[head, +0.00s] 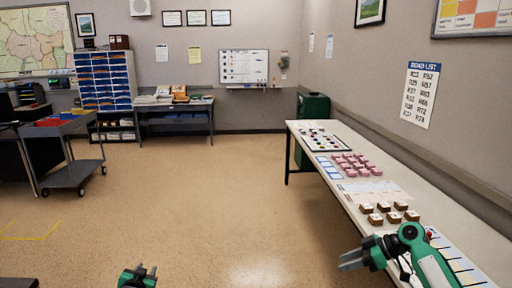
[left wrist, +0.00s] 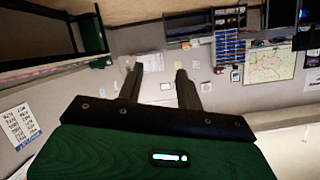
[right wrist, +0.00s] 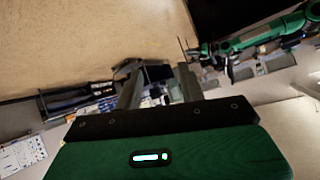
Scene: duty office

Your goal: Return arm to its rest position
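My left gripper (head: 142,271) shows at the bottom edge of the head view, low over the open floor. Its two fingers stand apart with nothing between them in the left wrist view (left wrist: 158,70). My right gripper (head: 346,260) is at the lower right of the head view, beside the near part of the long table (head: 400,190), pointing left. Its fingers are apart and empty in the right wrist view (right wrist: 160,68). Most of the left arm is outside the head view. Whether the right arm touches the table cannot be told.
Several brown blocks (head: 384,207) and pink blocks (head: 350,162) lie on the long table. A grey cart (head: 75,172) stands at the left. A desk (head: 175,105) and a dark green bin (head: 313,107) stand at the back. The middle floor is clear.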

